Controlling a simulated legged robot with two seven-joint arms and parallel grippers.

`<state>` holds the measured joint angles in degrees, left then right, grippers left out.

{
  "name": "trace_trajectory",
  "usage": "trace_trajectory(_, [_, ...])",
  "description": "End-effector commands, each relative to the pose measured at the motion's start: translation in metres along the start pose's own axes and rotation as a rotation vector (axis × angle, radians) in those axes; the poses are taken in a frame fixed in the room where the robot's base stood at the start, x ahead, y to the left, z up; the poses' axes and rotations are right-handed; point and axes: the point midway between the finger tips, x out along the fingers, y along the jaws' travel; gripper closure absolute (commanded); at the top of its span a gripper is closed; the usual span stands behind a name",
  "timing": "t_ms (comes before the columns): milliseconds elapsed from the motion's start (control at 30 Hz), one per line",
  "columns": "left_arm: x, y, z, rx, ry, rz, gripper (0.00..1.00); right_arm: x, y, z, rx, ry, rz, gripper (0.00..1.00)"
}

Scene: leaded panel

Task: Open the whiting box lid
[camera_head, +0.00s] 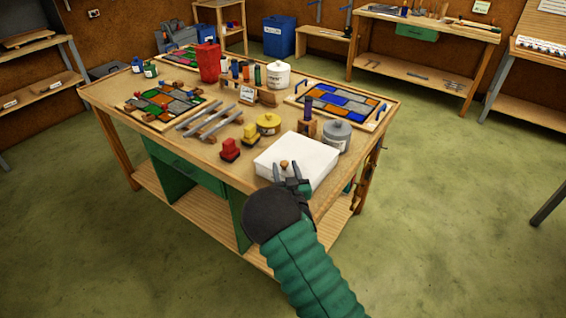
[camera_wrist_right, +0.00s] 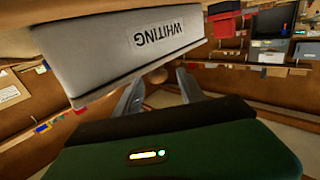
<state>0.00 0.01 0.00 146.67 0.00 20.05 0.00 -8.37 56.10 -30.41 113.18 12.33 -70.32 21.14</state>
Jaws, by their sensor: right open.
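The whiting box (camera_head: 312,148) is a white, low, square box with a wooden knob (camera_head: 284,165) on its flat lid. It sits at the front right of the workbench, and its lid looks shut. My right gripper (camera_head: 290,172) is open at the box's near edge, its fingers close to the knob. In the right wrist view the box (camera_wrist_right: 100,65) shows its WHITING label upside down, and the open fingers (camera_wrist_right: 158,90) reach towards the knob beyond them. I cannot tell whether they touch it. My left gripper is not in view.
The tin stands close behind the box. The floor to the right is clear.

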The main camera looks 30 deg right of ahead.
Motion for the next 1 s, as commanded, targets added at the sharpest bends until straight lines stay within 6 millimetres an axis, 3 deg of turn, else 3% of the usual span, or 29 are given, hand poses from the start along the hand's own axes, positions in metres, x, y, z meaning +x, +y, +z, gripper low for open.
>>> trace_trajectory(200, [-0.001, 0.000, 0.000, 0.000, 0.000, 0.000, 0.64, 0.027, 0.000, 0.000, 0.001, 0.000, 0.000, 0.53])
trace_trajectory(467, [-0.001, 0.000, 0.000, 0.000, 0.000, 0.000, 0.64, 0.029, 0.000, 0.000, 0.001, -0.001, 0.000, 0.53])
trace_trajectory(833, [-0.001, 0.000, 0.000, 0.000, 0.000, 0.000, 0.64, 0.029, 0.000, 0.000, 0.001, -0.001, 0.000, 1.00])
trace_trajectory(1000, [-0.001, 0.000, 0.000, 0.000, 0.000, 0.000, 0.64, 0.029, 0.000, 0.000, 0.001, -0.001, 0.000, 1.00])
